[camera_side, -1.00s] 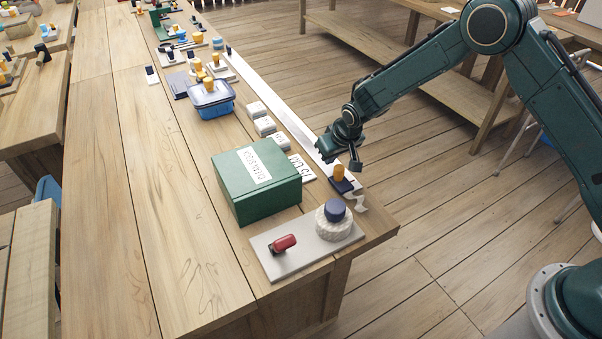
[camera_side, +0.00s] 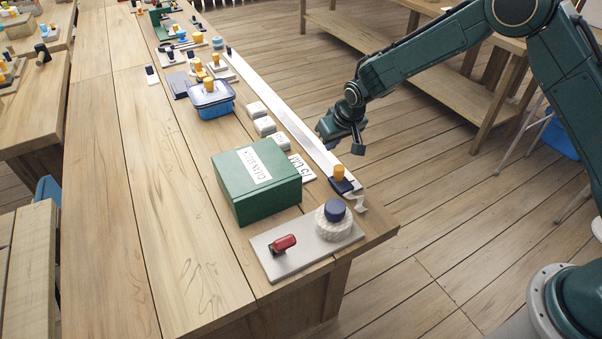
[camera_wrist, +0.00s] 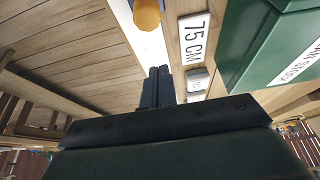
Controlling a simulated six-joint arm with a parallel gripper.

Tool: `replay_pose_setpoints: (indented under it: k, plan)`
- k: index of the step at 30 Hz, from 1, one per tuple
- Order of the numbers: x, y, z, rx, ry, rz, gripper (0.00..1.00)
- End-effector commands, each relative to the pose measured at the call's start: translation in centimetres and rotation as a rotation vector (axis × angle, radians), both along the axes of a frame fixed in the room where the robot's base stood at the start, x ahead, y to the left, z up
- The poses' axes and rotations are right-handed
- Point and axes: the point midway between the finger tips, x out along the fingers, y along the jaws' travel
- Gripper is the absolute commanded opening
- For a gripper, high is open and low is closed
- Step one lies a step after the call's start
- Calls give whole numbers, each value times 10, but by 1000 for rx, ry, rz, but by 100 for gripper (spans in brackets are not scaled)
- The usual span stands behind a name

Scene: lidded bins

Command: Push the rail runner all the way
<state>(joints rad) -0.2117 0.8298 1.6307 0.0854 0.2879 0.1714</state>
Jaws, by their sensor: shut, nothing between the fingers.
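The rail runner is a dark blue slider (camera_side: 343,186) with an orange-yellow knob (camera_side: 339,172). My gripper (camera_side: 342,133) is shut and empty, raised above the rail and apart from the knob. In the wrist view, my closed fingers (camera_wrist: 157,86) lie over the rail, and the runner's knob (camera_wrist: 146,14) shows at the top edge. The runner's base is mostly out of that view.
A green box (camera_side: 255,180) stands left of the runner, near a "75 CM" label (camera_side: 302,167) and several pale blocks (camera_side: 265,126). A grey plate (camera_side: 280,262) with a red handle and a blue-topped dial is at the near corner. A blue lidded bin (camera_side: 212,103) stands farther back.

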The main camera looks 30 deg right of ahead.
Motion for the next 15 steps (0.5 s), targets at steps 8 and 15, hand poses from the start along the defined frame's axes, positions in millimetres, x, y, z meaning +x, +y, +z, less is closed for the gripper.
replay_pose_setpoints:
  k: [8,15]
  plan:
    - [0,0,16,0,-1,0,0]
    - [0,0,21,0,0,0,0]
